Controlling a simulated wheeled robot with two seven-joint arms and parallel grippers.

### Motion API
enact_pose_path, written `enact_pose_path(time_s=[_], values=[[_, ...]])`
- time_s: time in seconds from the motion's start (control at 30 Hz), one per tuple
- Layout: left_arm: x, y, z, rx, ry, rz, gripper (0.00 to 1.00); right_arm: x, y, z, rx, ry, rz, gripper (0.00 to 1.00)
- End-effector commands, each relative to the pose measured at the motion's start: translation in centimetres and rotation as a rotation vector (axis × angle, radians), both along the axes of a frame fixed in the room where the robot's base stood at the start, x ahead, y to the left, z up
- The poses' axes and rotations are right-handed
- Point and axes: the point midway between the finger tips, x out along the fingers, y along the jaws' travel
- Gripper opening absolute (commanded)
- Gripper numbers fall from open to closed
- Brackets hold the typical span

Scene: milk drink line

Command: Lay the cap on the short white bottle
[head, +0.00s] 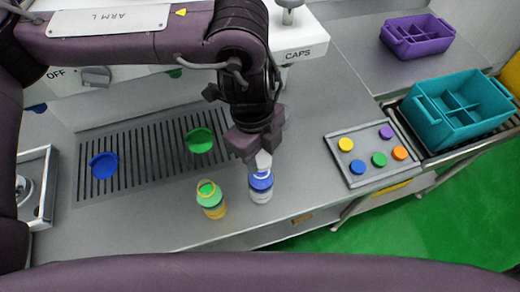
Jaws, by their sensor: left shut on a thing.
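The short white bottle (261,196) stands upright on the grey counter near its front edge, with a blue band on its body. A blue cap (261,183) with a pale ring shows at its top. My left gripper (263,163) points down right above the bottle, shut on the cap. The fingertips hide part of the cap, and I cannot tell whether it touches the bottle's neck. My right gripper is not in view.
A yellow bottle with a green top (210,199) stands close on the left. Green (199,140) and blue (103,165) cups are on the drain grate (150,155). A tray (361,180) of coloured discs and a teal crate (440,130) are on the right.

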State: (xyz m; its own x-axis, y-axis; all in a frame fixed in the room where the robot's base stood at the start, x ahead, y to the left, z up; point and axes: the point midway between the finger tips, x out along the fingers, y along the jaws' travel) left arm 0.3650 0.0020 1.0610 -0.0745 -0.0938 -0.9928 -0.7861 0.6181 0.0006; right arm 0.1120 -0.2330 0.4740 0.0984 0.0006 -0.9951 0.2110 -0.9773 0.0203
Motion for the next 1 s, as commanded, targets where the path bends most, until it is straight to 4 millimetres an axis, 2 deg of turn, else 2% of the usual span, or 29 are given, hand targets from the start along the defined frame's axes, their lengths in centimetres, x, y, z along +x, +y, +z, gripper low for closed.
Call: enact_pose_path(time_s=[0.5, 0.93, 0.97, 1.0], values=[[0.0, 0.0, -2.2, -0.001, -0.001, 0.000, 0.17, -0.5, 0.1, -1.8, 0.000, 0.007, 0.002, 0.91], [0.0, 0.0, -2.4, 0.000, -0.001, 0.000, 0.17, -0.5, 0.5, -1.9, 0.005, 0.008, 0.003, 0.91], [0.0, 0.0, -2.4, 0.000, -0.001, 0.000, 0.40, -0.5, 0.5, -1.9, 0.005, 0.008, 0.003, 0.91], [0.0, 0.0, -2.4, -0.001, -0.001, 0.000, 0.45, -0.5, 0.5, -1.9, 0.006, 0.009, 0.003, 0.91]])
